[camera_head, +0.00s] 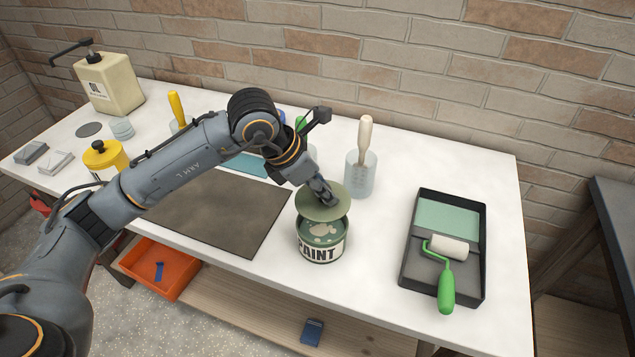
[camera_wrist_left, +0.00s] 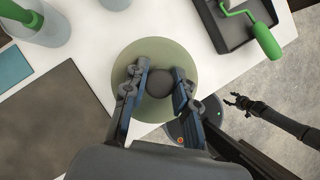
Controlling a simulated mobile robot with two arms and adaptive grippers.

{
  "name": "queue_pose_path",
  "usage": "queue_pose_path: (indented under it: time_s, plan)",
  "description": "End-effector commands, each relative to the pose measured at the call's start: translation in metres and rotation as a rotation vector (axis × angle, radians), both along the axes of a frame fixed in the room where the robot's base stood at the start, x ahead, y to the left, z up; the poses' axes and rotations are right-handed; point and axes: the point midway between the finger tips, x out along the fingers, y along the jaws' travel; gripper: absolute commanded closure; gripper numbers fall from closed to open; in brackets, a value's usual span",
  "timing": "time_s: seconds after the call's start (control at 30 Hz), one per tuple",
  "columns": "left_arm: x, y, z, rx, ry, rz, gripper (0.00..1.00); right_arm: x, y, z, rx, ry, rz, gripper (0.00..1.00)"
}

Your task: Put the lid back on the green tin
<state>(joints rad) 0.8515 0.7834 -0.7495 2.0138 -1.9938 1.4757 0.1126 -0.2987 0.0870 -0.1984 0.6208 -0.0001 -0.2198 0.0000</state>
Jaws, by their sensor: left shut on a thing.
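The green paint tin (camera_head: 322,244) stands upright on the white bench, its top uncovered with green paint inside. The round green lid (camera_head: 318,208) is held above the tin, overlapping the back part of its mouth in the head view, with a gap at the front. My left gripper (camera_head: 327,197) is shut on the lid's dark knob, which shows between the fingers in the left wrist view (camera_wrist_left: 159,83). There the lid (camera_wrist_left: 150,53) hides the tin. My right gripper (camera_wrist_left: 234,99) shows in the left wrist view, out over the floor, fingers apart and empty.
A black paint tray (camera_head: 407,265) with a green roller (camera_head: 446,285) lies to the right. A clear cup with a brush (camera_head: 362,177) stands behind the tin. A dark mat (camera_head: 215,212) lies left. The bench between tin and tray is clear.

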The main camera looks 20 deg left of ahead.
Motion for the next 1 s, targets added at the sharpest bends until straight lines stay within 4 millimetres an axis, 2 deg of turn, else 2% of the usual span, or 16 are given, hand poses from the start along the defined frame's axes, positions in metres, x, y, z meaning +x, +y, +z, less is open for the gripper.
queue_pose_path:
  time_s: [0.2, 0.37, 0.5, 0.67, 1.0]
  plan:
    - [0.000, 0.001, -0.020, 0.001, 0.002, 0.002, 0.99, -0.001, 0.014, -0.011, 0.018, 0.001, -0.004, 0.46]
    - [-0.001, 0.000, -0.036, 0.000, 0.003, 0.001, 0.99, -0.001, 0.013, -0.018, 0.015, 0.001, -0.003, 0.46]
    - [0.000, 0.001, -0.051, 0.000, 0.000, 0.001, 0.99, -0.001, 0.009, -0.033, 0.011, 0.002, -0.001, 0.46]
    - [0.000, 0.001, -0.058, 0.000, 0.000, 0.001, 0.99, -0.002, 0.006, -0.040, 0.008, 0.003, 0.000, 0.46]
    - [0.000, 0.001, -0.057, 0.000, 0.000, 0.001, 0.99, -0.002, 0.004, -0.040, 0.004, 0.003, 0.000, 0.46]
